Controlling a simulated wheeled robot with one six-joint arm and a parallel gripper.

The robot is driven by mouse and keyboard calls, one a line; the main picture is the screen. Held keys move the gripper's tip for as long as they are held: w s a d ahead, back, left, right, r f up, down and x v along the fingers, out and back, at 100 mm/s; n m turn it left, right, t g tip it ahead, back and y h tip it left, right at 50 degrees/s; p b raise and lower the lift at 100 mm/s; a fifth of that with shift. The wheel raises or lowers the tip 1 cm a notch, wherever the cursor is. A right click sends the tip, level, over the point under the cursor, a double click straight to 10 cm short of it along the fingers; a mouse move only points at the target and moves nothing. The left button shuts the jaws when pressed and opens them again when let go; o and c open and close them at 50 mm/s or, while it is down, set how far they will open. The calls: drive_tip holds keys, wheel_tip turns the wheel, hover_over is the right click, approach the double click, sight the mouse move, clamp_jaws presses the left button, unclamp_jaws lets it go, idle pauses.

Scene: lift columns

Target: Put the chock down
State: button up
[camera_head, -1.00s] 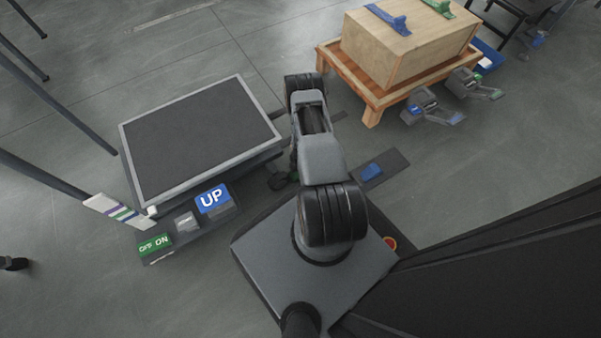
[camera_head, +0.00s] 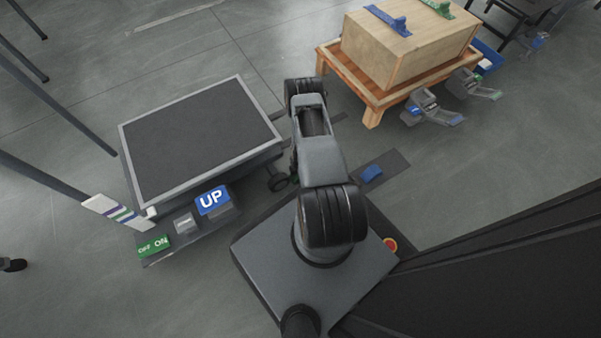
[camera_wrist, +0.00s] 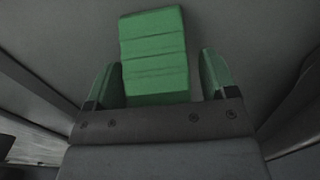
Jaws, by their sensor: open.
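The green chock (camera_wrist: 155,50) shows in the wrist view, with ridges across its face. It lies between the two fingers of my gripper (camera_wrist: 160,68). The fingers are open, with a visible gap on each side of the chock. A grey floor surface lies around it. In the head view my arm hides the gripper and most or all of this chock. A blue chock (camera_head: 372,173) rests on a dark strip (camera_head: 396,163) right of my arm.
A wooden crate (camera_head: 410,50) sits on a wooden pallet (camera_head: 372,100) at upper right. Open floor lies between them.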

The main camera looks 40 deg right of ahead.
drive_tip(key=w+a+r+m+p, duration=0.2)
drive_tip(key=w+r, duration=0.1)
drive_tip(key=r, duration=1.1)
drive_tip(key=w+a+r+m+t+p, duration=0.1)
drive_tip(key=w+a+r+m+p, duration=0.15)
drive_tip(key=r, duration=1.05)
drive_tip(key=w+a+r+m+p, duration=0.1)
drive_tip(key=w+a+r+m, duration=0.15)
drive_tip(key=r, duration=1.15)
drive_tip(key=s+a+r+m, duration=0.4)
drive_tip(key=s+r, duration=0.3)
drive_tip(key=r, duration=0.2)
drive_tip(key=s+a+r+m+t, duration=0.1)
drive_tip(key=s+a+r+m, duration=0.4)
drive_tip(key=r, duration=0.5)
drive_tip(key=s+a, duration=0.2)
drive_tip(key=shift+s+t, duration=0.3)
drive_tip(key=shift+r, duration=0.1)
